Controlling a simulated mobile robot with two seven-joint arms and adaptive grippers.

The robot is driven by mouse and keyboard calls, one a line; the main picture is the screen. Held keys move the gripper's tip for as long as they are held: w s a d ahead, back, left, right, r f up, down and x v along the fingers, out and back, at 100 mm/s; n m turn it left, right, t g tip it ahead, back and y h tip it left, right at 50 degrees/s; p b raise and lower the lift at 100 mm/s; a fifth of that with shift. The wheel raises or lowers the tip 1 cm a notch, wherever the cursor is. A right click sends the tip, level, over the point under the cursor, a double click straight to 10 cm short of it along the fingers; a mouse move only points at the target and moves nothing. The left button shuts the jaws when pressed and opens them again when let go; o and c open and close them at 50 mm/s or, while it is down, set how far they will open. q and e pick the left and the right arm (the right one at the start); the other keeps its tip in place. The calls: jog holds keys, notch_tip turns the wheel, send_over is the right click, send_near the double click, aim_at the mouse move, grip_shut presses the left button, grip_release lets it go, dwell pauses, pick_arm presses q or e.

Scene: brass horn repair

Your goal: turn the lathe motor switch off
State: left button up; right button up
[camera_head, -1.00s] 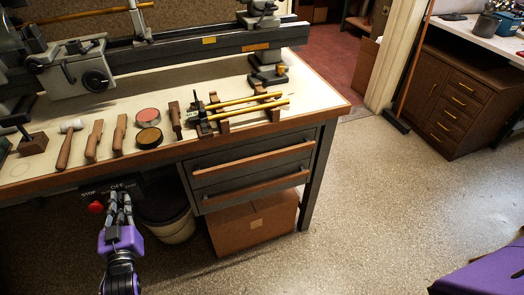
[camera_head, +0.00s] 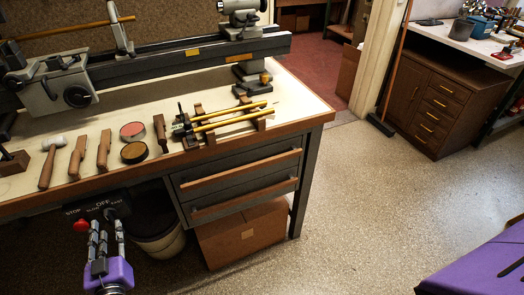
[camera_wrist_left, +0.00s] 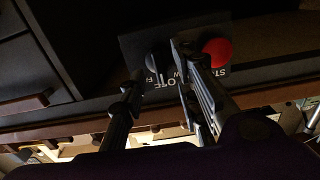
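The lathe motor switch is a dark knob (camera_head: 111,213) on a black panel (camera_head: 90,208) under the bench's front edge. The panel carries the words STOP, SLOW, OFF and FAST. A red stop button (camera_head: 80,226) sits left of the knob. My left gripper (camera_head: 106,226) is open, its fingers apart in front of the panel. In the left wrist view, the knob (camera_wrist_left: 154,54) shows between the fingertips (camera_wrist_left: 158,68), with the red button (camera_wrist_left: 217,52) beside one finger. I cannot tell whether a finger touches the knob or where the knob points. My right gripper is out of view.
Below are drawers (camera_head: 235,173), a bucket (camera_head: 165,242) and a cardboard box (camera_head: 245,235). The floor to the right is open.

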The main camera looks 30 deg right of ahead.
pick_arm(q)
jog(key=s, duration=0.8)
jog(key=shift+s+a, duration=0.15)
jog(key=shift+s, duration=0.05)
